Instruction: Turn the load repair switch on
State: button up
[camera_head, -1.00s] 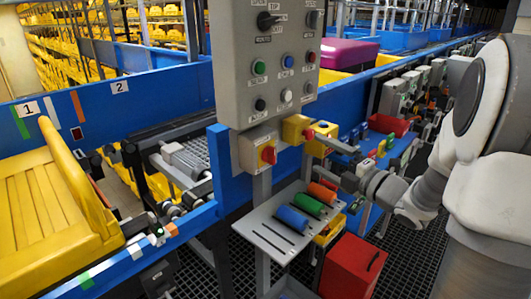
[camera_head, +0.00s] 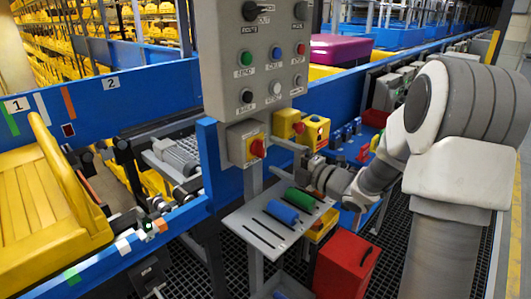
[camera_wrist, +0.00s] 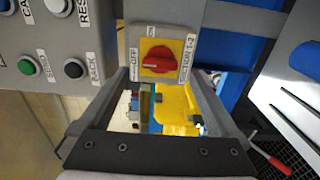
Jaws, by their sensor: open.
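A red rotary knob on a yellow plate (camera_head: 256,148) sits on a grey box below the button panel. It also shows in the wrist view as a red knob (camera_wrist: 157,60), its grip lying sideways in the picture. Beside it are a label that reads OFF and one that seems to read STATION 1-2. No load repair wording is readable. My gripper (camera_head: 290,151) is to the right of this knob in the head view. In the wrist view my open gripper (camera_wrist: 160,84) has its fingers apart, empty, with the knob straight ahead beyond the tips. Contact is not evident.
The grey button panel (camera_head: 230,75) stands just above the knob box. A yellow box with another red knob (camera_head: 298,127) is close to its right. Below is a slotted grey shelf (camera_head: 245,225) with a green cylinder (camera_head: 300,199) and a blue cylinder (camera_head: 282,212). A red box (camera_head: 345,265) stands below.

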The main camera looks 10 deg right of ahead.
aim_at(264, 150)
jog(key=shift+x, duration=2.35)
jog(key=c, duration=1.4)
jog(key=shift+o, duration=0.2)
